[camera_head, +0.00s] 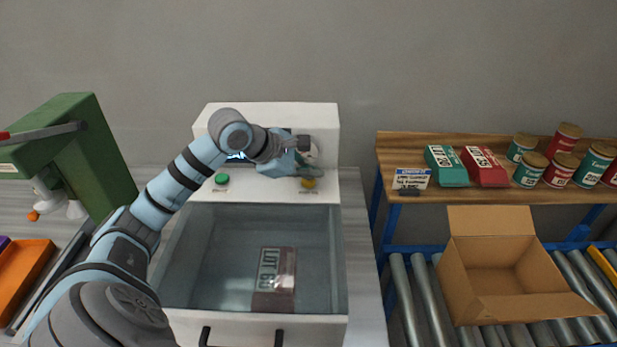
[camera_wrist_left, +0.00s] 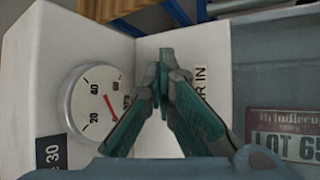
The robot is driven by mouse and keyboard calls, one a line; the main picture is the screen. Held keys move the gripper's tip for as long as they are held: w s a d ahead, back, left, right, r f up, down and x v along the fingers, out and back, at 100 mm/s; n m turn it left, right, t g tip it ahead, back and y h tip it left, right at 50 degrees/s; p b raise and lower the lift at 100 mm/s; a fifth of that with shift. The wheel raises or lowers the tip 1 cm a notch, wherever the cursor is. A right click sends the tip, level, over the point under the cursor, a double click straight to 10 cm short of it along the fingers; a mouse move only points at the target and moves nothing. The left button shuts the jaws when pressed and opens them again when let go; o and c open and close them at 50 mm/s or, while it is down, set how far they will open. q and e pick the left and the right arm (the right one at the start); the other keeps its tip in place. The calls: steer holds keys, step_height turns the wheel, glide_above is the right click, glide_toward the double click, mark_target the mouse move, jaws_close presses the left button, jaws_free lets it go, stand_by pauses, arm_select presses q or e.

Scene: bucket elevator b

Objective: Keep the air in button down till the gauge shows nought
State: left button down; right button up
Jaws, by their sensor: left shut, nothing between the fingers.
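The white vacuum sealer (camera_head: 265,115) stands in the middle, with a clear-lidded chamber (camera_head: 225,250) holding a lot-labelled pack (camera_head: 273,280). The yellow button (camera_head: 308,184) is at the right of its front ledge. My left gripper (camera_head: 303,171) is shut and empty, its tips just above or at that button; contact is not clear. In the left wrist view the tips (camera_wrist_left: 163,82) lie beside the "AIR IN" label and hide the button. My right gripper is not in view.
A green button (camera_head: 222,179) is at the left of the ledge. A green press (camera_head: 85,150) and orange tray (camera_head: 22,275) are at left. At right, a wooden shelf (camera_head: 400,150) holds packs and tins above an open carton (camera_head: 490,300) on rollers.

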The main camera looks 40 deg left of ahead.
mark_target(310, 182)
arm_select(q)
steer(key=shift+r+p, duration=0.55)
steer(key=shift+r, duration=0.35)
steer(key=shift+r, duration=0.1)
step_height(310, 182, up, 5)
steer(key=p, duration=0.3)
steer(key=shift+p, duration=0.4)
steer(key=shift+f, duration=0.2)
